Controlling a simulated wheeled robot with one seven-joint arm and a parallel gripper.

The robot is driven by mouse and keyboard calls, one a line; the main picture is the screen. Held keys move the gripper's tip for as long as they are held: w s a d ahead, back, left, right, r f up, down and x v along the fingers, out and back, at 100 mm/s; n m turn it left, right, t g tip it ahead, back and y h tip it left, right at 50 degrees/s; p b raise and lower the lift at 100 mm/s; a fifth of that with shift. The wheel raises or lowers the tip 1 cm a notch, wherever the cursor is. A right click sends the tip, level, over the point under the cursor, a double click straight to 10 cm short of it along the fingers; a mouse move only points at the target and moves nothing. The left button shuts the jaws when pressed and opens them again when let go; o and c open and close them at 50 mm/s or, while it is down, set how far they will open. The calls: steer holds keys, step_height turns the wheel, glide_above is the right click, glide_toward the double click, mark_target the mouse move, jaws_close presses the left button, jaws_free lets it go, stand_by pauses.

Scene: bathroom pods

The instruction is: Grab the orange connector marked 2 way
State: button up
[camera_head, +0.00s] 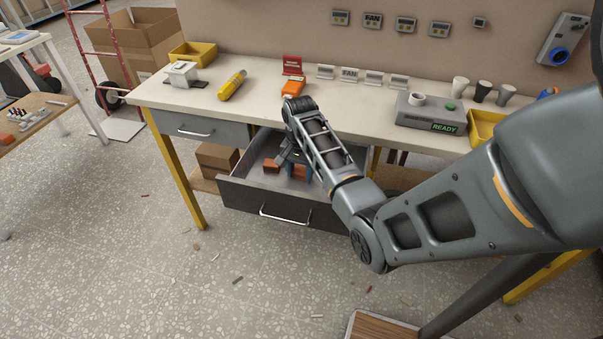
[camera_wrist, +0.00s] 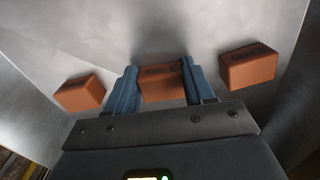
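In the wrist view three orange blocks with dark lettering lie on the grey drawer floor: a left block (camera_wrist: 80,93), a middle block (camera_wrist: 162,82) and a right block (camera_wrist: 250,65). In the head view an orange block (camera_head: 271,166) shows left of my gripper (camera_head: 298,170).
The workbench top (camera_head: 250,98) is above the drawer. On it are a red sign (camera_head: 292,65), an orange item (camera_head: 293,88), a yellow cylinder (camera_head: 231,85) and a grey READY box (camera_head: 430,113). The drawer walls surround my gripper.

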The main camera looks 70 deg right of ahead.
steer(key=shift+a+f, duration=0.1)
steer(key=shift+c, duration=1.2)
